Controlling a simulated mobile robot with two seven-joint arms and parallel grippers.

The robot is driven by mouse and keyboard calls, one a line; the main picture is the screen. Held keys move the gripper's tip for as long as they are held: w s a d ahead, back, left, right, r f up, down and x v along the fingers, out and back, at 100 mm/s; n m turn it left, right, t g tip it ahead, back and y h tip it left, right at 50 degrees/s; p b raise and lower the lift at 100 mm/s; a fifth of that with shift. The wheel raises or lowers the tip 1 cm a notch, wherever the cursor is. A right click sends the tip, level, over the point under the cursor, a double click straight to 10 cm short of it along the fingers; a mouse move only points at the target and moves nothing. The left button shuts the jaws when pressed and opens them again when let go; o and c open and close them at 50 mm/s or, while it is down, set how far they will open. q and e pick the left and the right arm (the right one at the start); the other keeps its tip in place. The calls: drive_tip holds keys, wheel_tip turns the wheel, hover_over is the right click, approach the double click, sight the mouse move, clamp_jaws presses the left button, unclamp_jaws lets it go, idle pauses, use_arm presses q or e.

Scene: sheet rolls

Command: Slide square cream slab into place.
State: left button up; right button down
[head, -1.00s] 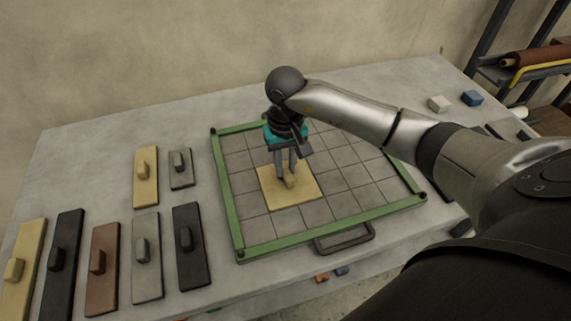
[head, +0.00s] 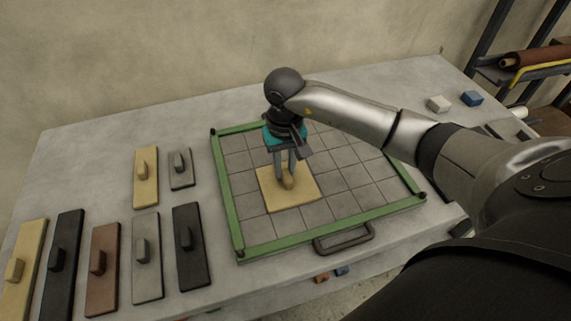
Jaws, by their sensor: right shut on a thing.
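The square cream slab (head: 303,198) lies flat inside the green-framed tray (head: 228,208), on its grey gridded floor, left of the middle. Grey floor squares show between the slab and the frame on the left and front. My right gripper (head: 286,180) comes down from above and is shut on the slab's small upright knob. The gripper hides part of the slab's back edge. My left gripper is out of view.
Left of the tray lie several knobbed slabs: a cream one (head: 145,185), a small grey one (head: 180,174), a black one (head: 190,258) and a brown one (head: 102,276). A tray handle (head: 343,238) is at the front. Small white (head: 439,103) and blue (head: 472,98) blocks lie at the back right.

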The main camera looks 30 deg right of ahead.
sight(275, 192)
drive_tip(key=shift+s+a+p, duration=0.15)
drive_tip(key=shift+s+a, duration=0.25)
drive_tip(key=shift+a, duration=0.25)
drive_tip(key=shift+s+a+p, duration=0.15)
drive_tip(key=shift+s+a, duration=0.2)
drive_tip(key=shift+a, duration=0.35)
drive_tip(key=shift+s+a+p, duration=0.15)
drive_tip(key=shift+s+a, duration=0.25)
drive_tip(key=shift+a, duration=0.25)
drive_tip(key=shift+s+a, duration=0.4)
drive_tip(key=shift+a, duration=0.25)
drive_tip(key=shift+s+a, duration=0.4)
drive_tip(key=shift+a, duration=0.3)
drive_tip(key=shift+s+a, duration=0.4)
drive_tip(key=shift+a, duration=0.25)
drive_tip(key=c, duration=0.7)
unclamp_jaws()
drive_tip(key=shift+o, duration=0.2)
drive_tip(key=shift+r, duration=0.1)
wheel_tip(275, 192, up, 15)
drive_tip(key=p, duration=0.2)
